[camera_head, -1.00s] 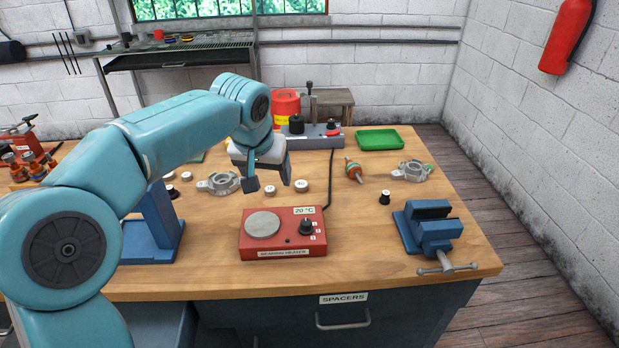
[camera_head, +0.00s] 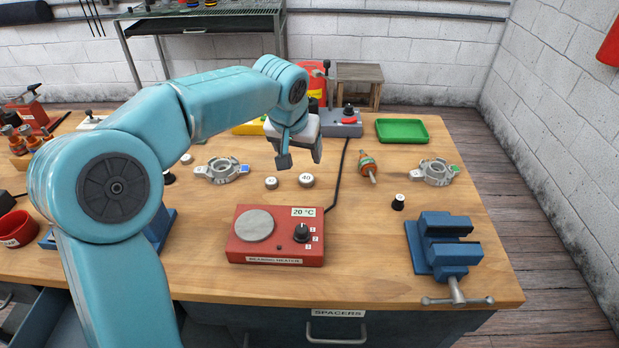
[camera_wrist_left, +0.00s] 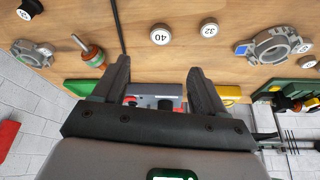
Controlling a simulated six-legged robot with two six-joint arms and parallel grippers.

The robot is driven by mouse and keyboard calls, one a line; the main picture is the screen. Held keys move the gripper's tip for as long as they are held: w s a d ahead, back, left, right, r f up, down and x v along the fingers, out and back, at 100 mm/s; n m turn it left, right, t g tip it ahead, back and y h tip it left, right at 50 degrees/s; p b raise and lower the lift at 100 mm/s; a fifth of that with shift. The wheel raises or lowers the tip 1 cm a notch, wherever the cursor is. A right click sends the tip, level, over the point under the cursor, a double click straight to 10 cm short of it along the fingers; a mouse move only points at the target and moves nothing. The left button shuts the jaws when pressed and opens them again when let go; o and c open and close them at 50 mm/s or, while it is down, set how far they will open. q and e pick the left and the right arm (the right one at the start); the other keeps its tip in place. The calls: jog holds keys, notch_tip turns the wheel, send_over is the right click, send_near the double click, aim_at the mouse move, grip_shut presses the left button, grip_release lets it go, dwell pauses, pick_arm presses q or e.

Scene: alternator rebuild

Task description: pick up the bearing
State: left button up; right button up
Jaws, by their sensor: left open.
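Two short round pieces with white numbered tops stand on the wooden bench: a larger one marked 40 (camera_head: 306,180) and a smaller one (camera_head: 271,183). In the left wrist view they read 40 (camera_wrist_left: 160,35) and 32 (camera_wrist_left: 209,30). A black piece with a white top (camera_head: 398,202) stands further right. I cannot tell which piece is the bearing. My left gripper (camera_head: 300,156) is open and empty, its fingers apart in the wrist view (camera_wrist_left: 160,68). It hangs above the bench and appears just above the two numbered pieces in the head view. My right gripper is not in view.
A red bearing heater (camera_head: 276,238) sits in front, with a black cable behind it. A blue vise (camera_head: 445,245) is at the right edge. Metal housings (camera_head: 222,170) (camera_head: 434,171), a rotor part (camera_head: 367,165) and a green tray (camera_head: 402,130) surround the middle.

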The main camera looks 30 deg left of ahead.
aim_at(306, 178)
pick_arm(q)
jog(key=x, duration=1.2)
jog(key=shift+s+f, duration=0.1)
jog(key=shift+f, duration=0.05)
jog(key=c, duration=1.2)
